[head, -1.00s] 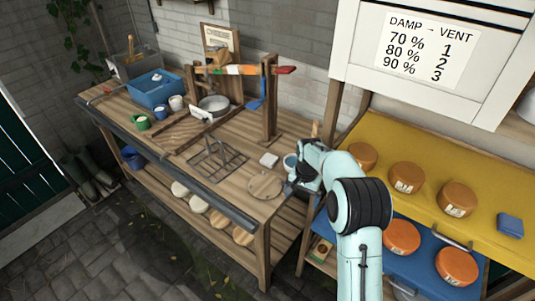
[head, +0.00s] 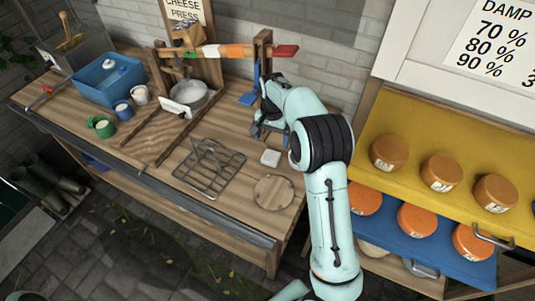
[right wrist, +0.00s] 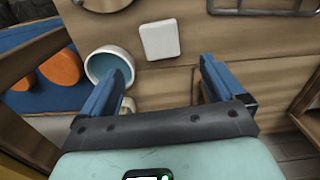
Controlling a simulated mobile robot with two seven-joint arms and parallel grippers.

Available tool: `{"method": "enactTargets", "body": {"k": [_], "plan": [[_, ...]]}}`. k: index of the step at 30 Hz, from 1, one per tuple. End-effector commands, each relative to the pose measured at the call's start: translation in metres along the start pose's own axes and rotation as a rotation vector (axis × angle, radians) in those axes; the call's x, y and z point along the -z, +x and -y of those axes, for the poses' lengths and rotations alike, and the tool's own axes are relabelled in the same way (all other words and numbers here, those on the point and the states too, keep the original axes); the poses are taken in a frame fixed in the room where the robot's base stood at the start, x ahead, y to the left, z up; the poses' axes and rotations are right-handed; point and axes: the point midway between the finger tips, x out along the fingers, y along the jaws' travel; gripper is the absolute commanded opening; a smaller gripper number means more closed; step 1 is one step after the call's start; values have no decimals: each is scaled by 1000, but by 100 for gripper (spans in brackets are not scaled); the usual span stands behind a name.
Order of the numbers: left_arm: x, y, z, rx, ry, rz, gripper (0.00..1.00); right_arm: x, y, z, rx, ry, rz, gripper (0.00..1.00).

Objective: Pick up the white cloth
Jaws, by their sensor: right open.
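The white cloth (head: 271,158) looks like a small, flat, pale square on the wooden bench top, behind the round wooden board. My right gripper (head: 262,132) is over the bench just behind the cloth, apart from it. In the right wrist view the cloth (right wrist: 160,40) lies ahead of the open fingers (right wrist: 160,82), with nothing between them. My left gripper is not in view.
The round board (head: 273,192), wire rack (head: 209,168) and metal pan (head: 189,95) are on the bench. Shelves with orange cheeses (head: 417,220) stand to the right.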

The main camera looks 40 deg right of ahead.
Motion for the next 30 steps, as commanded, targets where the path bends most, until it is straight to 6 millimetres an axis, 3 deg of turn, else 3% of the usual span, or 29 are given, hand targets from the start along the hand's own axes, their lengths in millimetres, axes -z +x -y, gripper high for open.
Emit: {"method": "enactTargets", "body": {"k": [3, 11, 21, 30], "plan": [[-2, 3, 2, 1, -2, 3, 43, -1, 24, -1, -4, 0, 3, 96], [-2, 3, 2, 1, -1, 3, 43, 0, 46, 0, 0, -1, 1, 96], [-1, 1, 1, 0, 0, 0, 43, 0, 90, 1, 0, 0, 1, 96], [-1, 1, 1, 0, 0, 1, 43, 0, 94, 1, 1, -1, 0, 92]]}}
